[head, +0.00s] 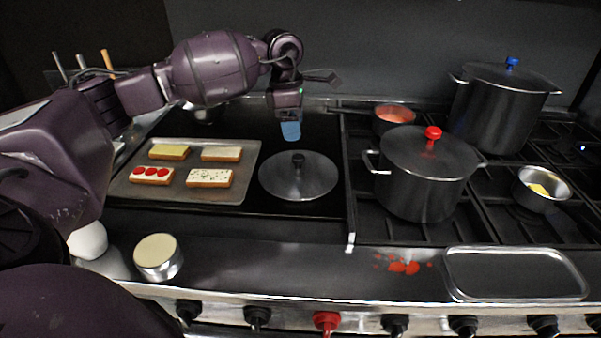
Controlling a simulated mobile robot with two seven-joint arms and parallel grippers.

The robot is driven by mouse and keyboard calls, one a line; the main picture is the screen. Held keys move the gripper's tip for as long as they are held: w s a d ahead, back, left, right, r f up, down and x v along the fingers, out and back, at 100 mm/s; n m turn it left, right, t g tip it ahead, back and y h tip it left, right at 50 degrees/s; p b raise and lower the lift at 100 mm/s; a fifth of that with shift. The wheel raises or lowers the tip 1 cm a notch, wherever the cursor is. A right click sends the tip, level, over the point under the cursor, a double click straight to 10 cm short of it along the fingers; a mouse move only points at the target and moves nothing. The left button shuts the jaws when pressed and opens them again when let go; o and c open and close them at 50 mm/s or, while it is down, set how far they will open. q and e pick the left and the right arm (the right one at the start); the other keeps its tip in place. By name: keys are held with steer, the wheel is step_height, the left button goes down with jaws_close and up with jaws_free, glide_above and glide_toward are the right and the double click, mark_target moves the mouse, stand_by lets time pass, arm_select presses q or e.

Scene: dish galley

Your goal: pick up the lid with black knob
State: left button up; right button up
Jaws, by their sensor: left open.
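The lid with black knob (283,181) is a round grey metal lid lying flat on the dark griddle plate. Its black knob stands up at the centre. My left gripper (291,131) hangs above and behind the lid, pointing down, apart from the knob. It is open, with bluish fingertips and nothing seen between them. My right gripper is not in the picture.
A metal tray (122,187) with several topped bread slices lies left of the lid. A large pot with a red-knobbed lid (424,180) stands to the right. A taller pot with a blue knob (497,112) is behind it. Red spill (404,267) marks the front ledge.

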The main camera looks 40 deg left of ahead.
mark_target(298, 156)
arm_select(q)
steer(key=f, duration=0.3)
steer(key=shift+w+d+f, duration=0.15)
steer(key=shift+d+f, duration=0.05)
steer(key=shift+f, duration=0.15)
steer(key=shift+d+f, duration=0.25)
steer(key=shift+f, duration=1.1)
steer(key=shift+d+f, duration=0.25)
steer(key=shift+f, duration=1.05)
steer(key=c, duration=1.1)
steer(key=shift+r, duration=0.1)
steer(key=shift+c, duration=0.2)
